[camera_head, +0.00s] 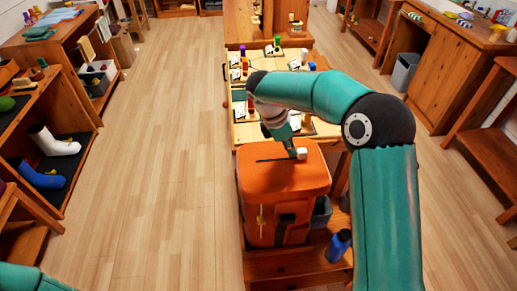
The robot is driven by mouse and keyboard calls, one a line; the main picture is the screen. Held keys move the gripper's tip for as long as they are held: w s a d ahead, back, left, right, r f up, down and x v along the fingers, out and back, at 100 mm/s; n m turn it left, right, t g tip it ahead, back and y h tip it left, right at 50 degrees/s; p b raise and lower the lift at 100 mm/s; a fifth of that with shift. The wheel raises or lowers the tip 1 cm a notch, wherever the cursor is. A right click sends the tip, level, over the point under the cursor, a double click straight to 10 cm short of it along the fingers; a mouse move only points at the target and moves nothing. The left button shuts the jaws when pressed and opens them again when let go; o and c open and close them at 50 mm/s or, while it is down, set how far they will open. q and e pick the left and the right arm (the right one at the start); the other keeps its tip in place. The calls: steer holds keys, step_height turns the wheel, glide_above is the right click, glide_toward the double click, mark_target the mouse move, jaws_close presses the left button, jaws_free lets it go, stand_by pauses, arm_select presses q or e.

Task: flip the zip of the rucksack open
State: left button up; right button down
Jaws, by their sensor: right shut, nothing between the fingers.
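The orange rucksack (285,182) stands upright on a low wooden bench in the centre of the head view. A dark line (270,160) runs across its top, and a small white block (302,153) sits at the right end of that line. My right gripper (292,154) reaches down from above to the top of the rucksack, right beside the white block. It is shut with nothing held; whether it touches the block I cannot tell. Of my left arm only a teal link shows at the bottom left corner; its gripper is out of view.
A blue bottle (338,246) stands on the bench (270,268) right of the rucksack. Behind is a table (240,132) with cards and coloured pieces. Shelves with boots (55,142) line the left, a desk and grey bin (404,72) the right. The floor left of the rucksack is clear.

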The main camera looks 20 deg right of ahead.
steer(key=shift+s+d, duration=0.1)
steer(key=shift+d, duration=0.15)
steer(key=shift+a, duration=0.1)
steer(key=shift+a, duration=0.25)
steer(key=a, duration=0.1)
steer(key=w+a+p, duration=0.1)
steer(key=a, duration=0.1)
steer(key=shift+w+a+r, duration=0.3)
steer(key=shift+w, duration=0.1)
steer(key=s+v, duration=0.1)
steer(key=v, duration=0.8)
steer(key=shift+w+p, duration=0.3)
steer(key=shift+r, duration=0.1)
